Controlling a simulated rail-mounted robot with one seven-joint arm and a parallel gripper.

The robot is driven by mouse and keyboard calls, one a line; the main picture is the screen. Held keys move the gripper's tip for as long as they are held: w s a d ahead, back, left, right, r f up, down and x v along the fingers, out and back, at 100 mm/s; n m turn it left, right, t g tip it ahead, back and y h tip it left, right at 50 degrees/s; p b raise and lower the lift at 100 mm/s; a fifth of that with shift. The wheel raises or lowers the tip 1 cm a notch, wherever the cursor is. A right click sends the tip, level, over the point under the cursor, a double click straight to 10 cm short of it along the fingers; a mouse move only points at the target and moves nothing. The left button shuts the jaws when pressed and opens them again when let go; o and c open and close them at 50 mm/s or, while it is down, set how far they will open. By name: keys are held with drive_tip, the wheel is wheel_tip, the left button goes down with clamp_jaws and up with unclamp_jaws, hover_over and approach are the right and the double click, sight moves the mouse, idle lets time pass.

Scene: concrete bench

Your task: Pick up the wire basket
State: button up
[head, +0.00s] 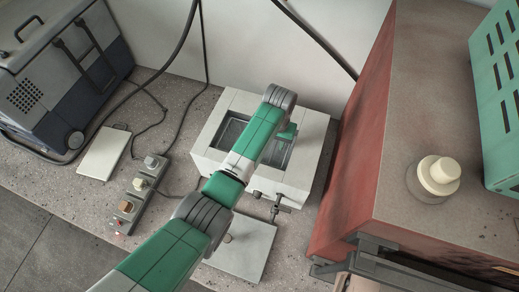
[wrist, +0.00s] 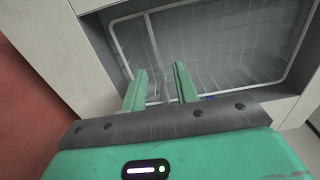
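The wire basket (wrist: 238,45) sits inside the rectangular opening of a white box-shaped bath (head: 318,132). In the wrist view its pale mesh and light wire rim fill the opening. In the head view my arm covers the middle of the opening, and little of the basket can be made out. My gripper (wrist: 160,70) has its two green fingers apart and points into the opening. A thin light bar of the basket shows between the fingers; whether they touch it I cannot tell. In the head view my gripper (head: 287,134) is over the right part of the opening, mostly hidden by my wrist.
A red-sided cabinet (head: 362,130) stands close on the right. A tap (head: 275,203) juts from the bath's front, above a pale plate (head: 245,250). A switch strip (head: 138,190), a white pad (head: 104,153) and a grey-blue machine (head: 65,85) are on the left. Black cables hang behind.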

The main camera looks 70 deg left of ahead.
wheel_tip(320, 180, down, 6)
drive_tip(key=shift+r+b, duration=0.2)
drive_tip(key=shift+b, duration=0.45)
clamp_jaws()
